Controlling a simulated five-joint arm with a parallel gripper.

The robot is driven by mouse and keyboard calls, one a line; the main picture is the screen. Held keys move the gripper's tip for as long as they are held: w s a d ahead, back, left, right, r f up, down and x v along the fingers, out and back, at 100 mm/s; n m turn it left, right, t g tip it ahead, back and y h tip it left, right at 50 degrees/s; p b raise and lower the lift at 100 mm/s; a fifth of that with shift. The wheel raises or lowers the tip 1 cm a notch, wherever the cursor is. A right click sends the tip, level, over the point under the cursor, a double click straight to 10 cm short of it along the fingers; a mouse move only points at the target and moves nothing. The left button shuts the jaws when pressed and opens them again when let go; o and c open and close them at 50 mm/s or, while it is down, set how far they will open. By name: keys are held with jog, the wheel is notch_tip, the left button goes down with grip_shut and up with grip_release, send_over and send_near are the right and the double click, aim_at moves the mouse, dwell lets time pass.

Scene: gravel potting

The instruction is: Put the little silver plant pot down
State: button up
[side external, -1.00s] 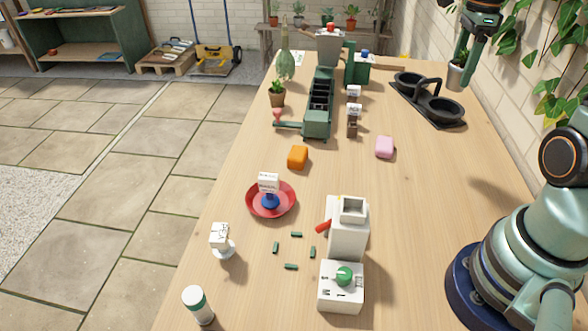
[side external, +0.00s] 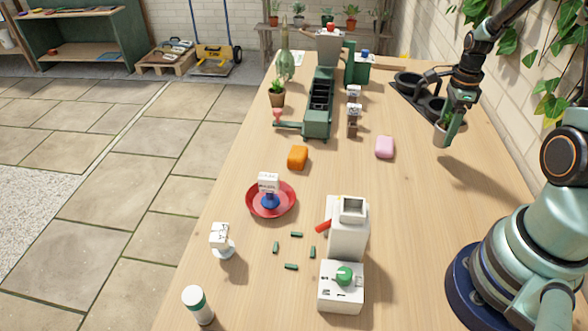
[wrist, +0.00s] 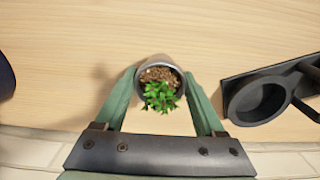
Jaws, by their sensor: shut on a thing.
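The little silver plant pot (side external: 441,138) holds a small green plant and brown soil. It shows between my gripper's fingers in the wrist view (wrist: 146,68), with the plant (wrist: 162,95) towards the palm. My gripper (side external: 449,124) is shut on the pot, one finger on each side. In the side view the pot hangs upright or nearly so over the right part of the table, in front of the black two-cup holder (side external: 404,93). A shadow on the wood below suggests the pot is off the table.
The holder's round cup (wrist: 262,100) is right of my gripper in the wrist view. A pink block (side external: 385,147) lies left of the pot, and an orange block (side external: 298,157) farther left. Bare wood (side external: 430,215) lies in front of the pot.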

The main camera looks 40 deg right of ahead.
aim_at(442, 141)
jog(key=shift+f, duration=1.95)
jog(key=shift+f, duration=0.15)
jog(key=o, duration=1.5)
